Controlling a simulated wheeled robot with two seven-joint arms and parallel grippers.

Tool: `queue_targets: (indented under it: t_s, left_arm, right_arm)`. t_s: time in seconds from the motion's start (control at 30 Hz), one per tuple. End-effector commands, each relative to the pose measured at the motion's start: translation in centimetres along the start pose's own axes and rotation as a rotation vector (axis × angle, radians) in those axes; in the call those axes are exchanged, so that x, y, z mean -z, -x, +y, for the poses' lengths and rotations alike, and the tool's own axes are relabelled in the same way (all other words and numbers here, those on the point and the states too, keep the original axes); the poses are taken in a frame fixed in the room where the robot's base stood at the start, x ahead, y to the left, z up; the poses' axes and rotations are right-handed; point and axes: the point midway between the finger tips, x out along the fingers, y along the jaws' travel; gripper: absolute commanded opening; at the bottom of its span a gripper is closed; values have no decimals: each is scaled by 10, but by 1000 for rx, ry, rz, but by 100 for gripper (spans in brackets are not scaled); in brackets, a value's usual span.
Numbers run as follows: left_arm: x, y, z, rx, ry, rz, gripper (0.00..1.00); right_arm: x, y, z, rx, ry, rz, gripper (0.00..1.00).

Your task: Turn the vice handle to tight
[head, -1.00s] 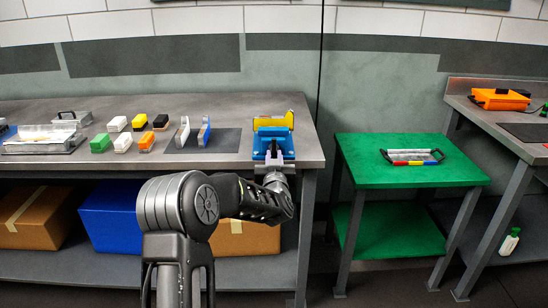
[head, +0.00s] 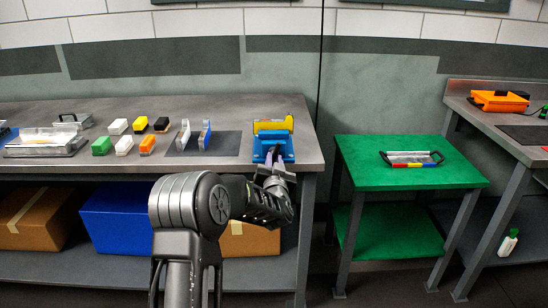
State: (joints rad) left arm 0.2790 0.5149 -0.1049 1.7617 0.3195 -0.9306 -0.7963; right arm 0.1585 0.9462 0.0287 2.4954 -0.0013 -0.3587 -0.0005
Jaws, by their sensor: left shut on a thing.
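The blue vice (head: 287,152) with a yellow block (head: 273,125) at its back stands near the right front corner of the grey workbench. My left gripper (head: 271,162) reaches up to the front of the vice, its light fingertips close together. It is shut on the vice handle, which is small and mostly hidden between the fingers, so its exact angle is hard to tell. My right gripper is not in view.
Several coloured blocks (head: 101,144) and two upright plates (head: 205,134) stand left of the vice on the workbench (head: 235,108). A green table (head: 380,176) with a metal tray (head: 412,160) stands to the right, past a gap.

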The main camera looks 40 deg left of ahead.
Motion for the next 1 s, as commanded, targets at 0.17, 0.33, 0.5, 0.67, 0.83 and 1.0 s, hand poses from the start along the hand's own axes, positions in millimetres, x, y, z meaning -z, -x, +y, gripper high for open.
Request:
queue_targets:
  t_s: [0.17,0.33,0.5,0.67,0.83,1.0]
  left_arm:
    - [1,0,0,0,-84,1,0]
    - [0,0,0,1,-85,1,0]
    - [1,0,0,0,-101,1,0]
    - [3,0,0,-1,-210,1,0]
    - [3,0,0,-2,-382,0,0]
    - [1,0,0,-1,-478,0,0]
  right_arm:
    - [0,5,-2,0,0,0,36]
    - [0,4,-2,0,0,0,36]
    - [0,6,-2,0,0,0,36]
    - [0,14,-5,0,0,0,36]
    - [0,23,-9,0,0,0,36]
    - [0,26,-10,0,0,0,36]
